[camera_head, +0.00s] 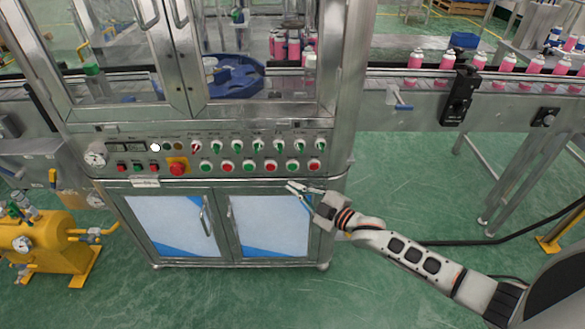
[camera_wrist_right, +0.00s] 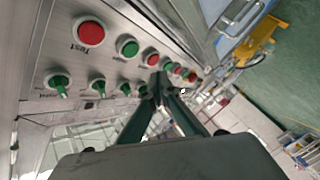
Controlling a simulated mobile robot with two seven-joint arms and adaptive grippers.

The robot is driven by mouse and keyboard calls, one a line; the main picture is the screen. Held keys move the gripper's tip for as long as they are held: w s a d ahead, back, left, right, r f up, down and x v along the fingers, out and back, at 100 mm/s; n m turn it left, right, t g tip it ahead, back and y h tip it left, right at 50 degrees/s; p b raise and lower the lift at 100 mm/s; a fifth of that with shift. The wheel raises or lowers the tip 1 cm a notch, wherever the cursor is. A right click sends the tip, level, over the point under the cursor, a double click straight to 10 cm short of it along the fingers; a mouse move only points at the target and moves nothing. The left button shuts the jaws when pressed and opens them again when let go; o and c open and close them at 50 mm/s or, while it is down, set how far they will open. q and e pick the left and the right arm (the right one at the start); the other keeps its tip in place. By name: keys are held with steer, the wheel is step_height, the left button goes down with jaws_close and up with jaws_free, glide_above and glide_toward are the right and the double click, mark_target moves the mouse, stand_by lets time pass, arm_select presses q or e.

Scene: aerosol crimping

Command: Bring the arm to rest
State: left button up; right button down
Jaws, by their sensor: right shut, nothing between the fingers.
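My right gripper (camera_head: 299,188) is in front of the crimping machine's cabinet, just below the right end of the control panel (camera_head: 225,158). It is shut and empty. In the right wrist view the two dark fingers of the gripper (camera_wrist_right: 160,85) meet at their tips, with the panel's red button (camera_wrist_right: 90,33) and several green knobs behind them. Whether the fingers touch the panel cannot be told. My right arm (camera_head: 410,253) reaches in from the lower right. My left gripper does not show in either view.
The machine's cabinet doors (camera_head: 270,222) are closed. A conveyor with several pink cans (camera_head: 445,60) runs off to the right. A yellow tank (camera_head: 40,242) stands at the lower left.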

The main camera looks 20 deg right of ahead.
stand_by(0.5)
